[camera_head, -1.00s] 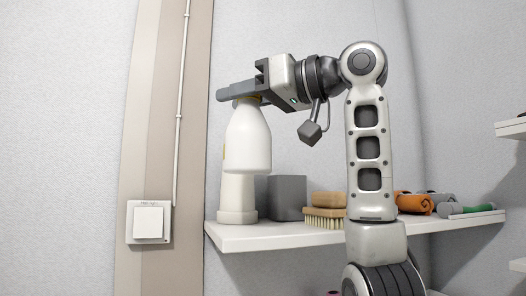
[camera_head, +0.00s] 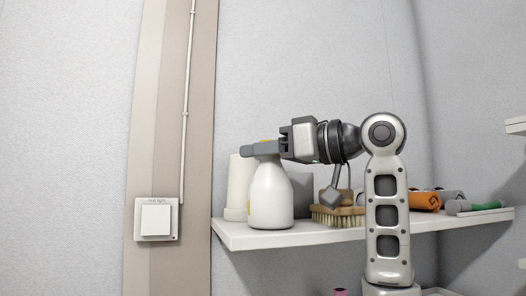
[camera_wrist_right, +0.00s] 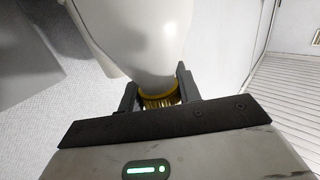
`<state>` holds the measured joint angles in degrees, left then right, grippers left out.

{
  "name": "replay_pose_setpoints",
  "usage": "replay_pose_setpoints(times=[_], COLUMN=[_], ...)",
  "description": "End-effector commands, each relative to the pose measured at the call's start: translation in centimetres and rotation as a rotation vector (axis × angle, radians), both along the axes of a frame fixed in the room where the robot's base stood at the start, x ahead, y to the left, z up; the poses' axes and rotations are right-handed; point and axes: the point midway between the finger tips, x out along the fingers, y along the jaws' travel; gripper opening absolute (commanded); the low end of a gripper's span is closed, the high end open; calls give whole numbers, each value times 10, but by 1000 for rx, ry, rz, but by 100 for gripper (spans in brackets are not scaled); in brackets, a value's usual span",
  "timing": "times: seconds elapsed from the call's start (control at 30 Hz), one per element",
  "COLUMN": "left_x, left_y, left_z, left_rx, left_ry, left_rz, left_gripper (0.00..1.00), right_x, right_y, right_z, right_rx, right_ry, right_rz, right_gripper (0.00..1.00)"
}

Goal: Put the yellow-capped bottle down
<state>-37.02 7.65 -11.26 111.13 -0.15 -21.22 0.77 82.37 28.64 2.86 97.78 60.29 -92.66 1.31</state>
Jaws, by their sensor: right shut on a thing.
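The white bottle (camera_head: 270,196) is upright at the front left part of the white shelf (camera_head: 290,238), its base at the level of the shelf top. Whether it bears on the shelf I cannot tell for sure. My right gripper (camera_head: 262,148) is shut on its neck at the yellow cap, which mostly hides behind the fingers. In the right wrist view the yellow cap (camera_wrist_right: 160,98) sits between the two fingers (camera_wrist_right: 157,92), with the white bottle body (camera_wrist_right: 140,35) beyond it. My left gripper is not in view.
A white cylindrical container (camera_head: 238,185) stands close behind the bottle on the left. A grey box (camera_head: 302,190) and a wooden brush (camera_head: 338,217) are to the right. An orange roll (camera_head: 425,200) and a green-ended tool (camera_head: 485,207) lie farther right. A switch (camera_head: 156,219) is on the wall.

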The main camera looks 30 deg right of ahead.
Motion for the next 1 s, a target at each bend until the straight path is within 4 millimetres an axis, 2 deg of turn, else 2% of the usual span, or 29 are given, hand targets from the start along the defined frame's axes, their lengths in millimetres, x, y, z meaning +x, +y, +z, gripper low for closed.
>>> replay_pose_setpoints(times=[0.07,0.1,0.13,0.17,0.47,0.57,0.83,1.0], left_x=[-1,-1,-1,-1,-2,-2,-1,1], left_y=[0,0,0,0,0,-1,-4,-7], left_z=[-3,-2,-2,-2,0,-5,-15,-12], left_rx=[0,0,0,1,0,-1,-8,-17], left_ry=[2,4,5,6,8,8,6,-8], left_rz=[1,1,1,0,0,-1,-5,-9], left_gripper=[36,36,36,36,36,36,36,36], right_x=[0,0,0,0,0,-7,-54,-82], right_y=[0,0,0,0,0,-5,-34,-51], right_z=[-3,-2,-2,-2,2,0,2,4], right_rx=[1,-1,-1,-1,0,1,0,1], right_ry=[-2,1,1,1,0,-2,-5,-3], right_rz=[0,0,0,0,0,-2,-5,-4], right_gripper=[0,45,53,56,56,56,56,56])
